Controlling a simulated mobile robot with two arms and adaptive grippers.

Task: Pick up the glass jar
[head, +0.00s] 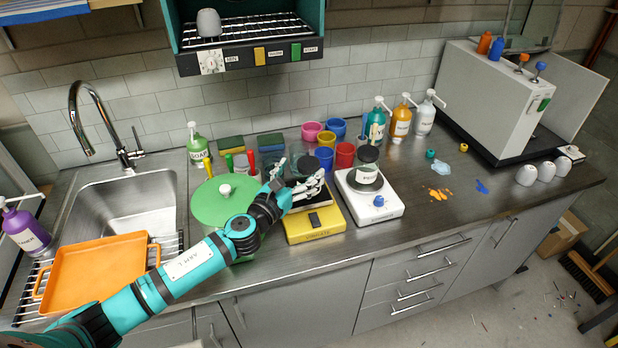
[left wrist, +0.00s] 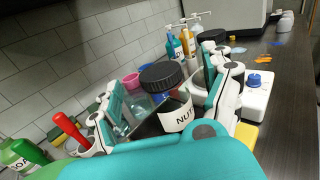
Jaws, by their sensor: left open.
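A glass jar (left wrist: 172,99) with a ribbed black lid and a white label starting "NU" shows in the left wrist view. It stands upright between the spread fingers of my left gripper (left wrist: 163,80), with no clear contact visible. In the head view the jar's dark lid (head: 307,164) shows just behind the fingers, its body largely hidden. My left gripper (head: 300,176) is open there, above the back of a yellow scale (head: 314,229). A second black-lidded jar (head: 366,172) stands on a white scale (head: 384,212) to the right. My right gripper is not in view.
Coloured cups (head: 345,154) stand behind. An orange tray (head: 95,271) lies by the sink. The counter right of the white scale has some free room.

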